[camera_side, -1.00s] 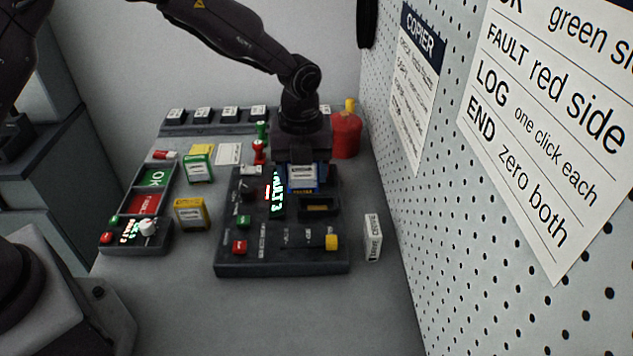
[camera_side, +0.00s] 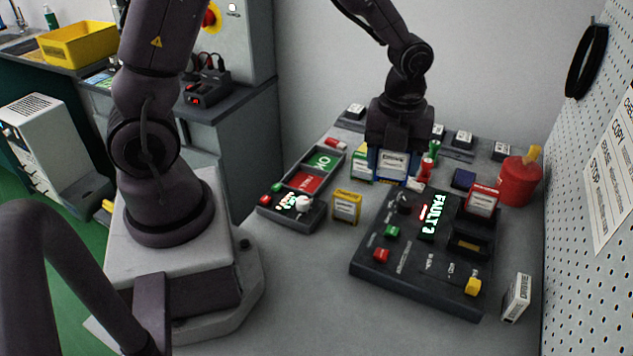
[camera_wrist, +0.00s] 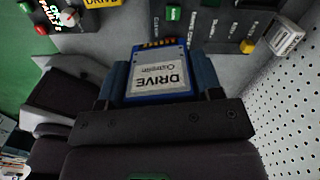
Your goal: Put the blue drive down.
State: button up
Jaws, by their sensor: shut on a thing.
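My gripper (camera_side: 393,158) is shut on the blue drive (camera_side: 391,165), which has a white label facing the side camera. The drive hangs upright below the gripper, behind and left of the dark copier console (camera_side: 408,262). In the wrist view the blue drive (camera_wrist: 160,78) sits between both fingers, its label reading DRIVE and its gold contacts pointing away from the gripper. A green drive (camera_side: 361,166) is partly hidden behind the blue one. From the side view I cannot tell whether the blue drive touches the table.
A red drive (camera_side: 482,202) stands in the console; a slot in front of it looks empty. A yellow drive (camera_side: 346,207) and an OK/FAULT tray (camera_side: 322,161) are at left. Red stamps (camera_side: 427,165) stand close right of the gripper. A white drive (camera_side: 516,297) and red can (camera_side: 520,182) are at right.

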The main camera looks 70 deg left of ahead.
jog(key=s+a+f+n, duration=0.2)
jog(key=a+n, duration=0.1)
jog(key=a, duration=0.4)
jog(key=s+a+f+n, duration=0.2)
jog(key=a+n, duration=0.1)
jog(key=a, duration=0.3)
jog(key=n, duration=1)
send_over(305, 183)
notch_tip(305, 183, down, 3)
jog(key=shift+f, duration=4.1)
jog(key=shift+f, duration=0.15)
jog(key=o, duration=1)
jog(key=shift+o, duration=0.2)
